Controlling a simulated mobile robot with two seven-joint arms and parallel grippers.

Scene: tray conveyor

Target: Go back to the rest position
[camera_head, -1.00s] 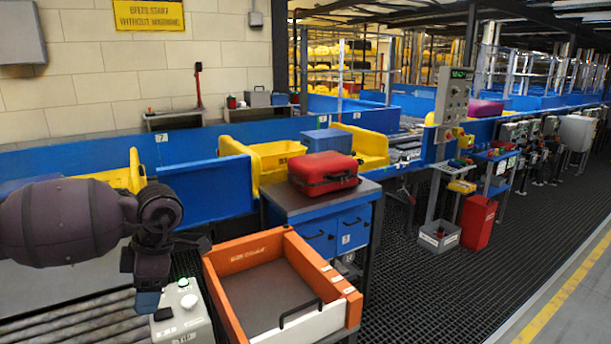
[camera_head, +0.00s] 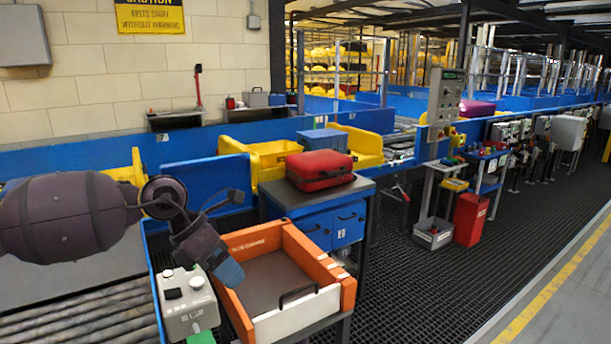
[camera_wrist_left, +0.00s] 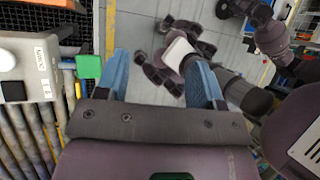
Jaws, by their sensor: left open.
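My left gripper (camera_head: 226,272) is in the head view, tilted down and to the right. Its blue fingers are open and apart in the left wrist view (camera_wrist_left: 160,78), with nothing between them. In the head view it appears in front of the left side of the orange-edged tray (camera_head: 257,240), to the right of the grey control box (camera_head: 187,318). The control box also shows at the left of the left wrist view (camera_wrist_left: 22,62), clear of the fingers. My right gripper cannot be made out.
A red suitcase (camera_head: 320,170) lies on a blue cabinet (camera_head: 349,222) behind the tray. Rollers (camera_head: 80,315) run at the lower left. A blue panel (camera_head: 205,190) stands behind my left arm. The dark grated floor (camera_head: 430,300) is open on the right.

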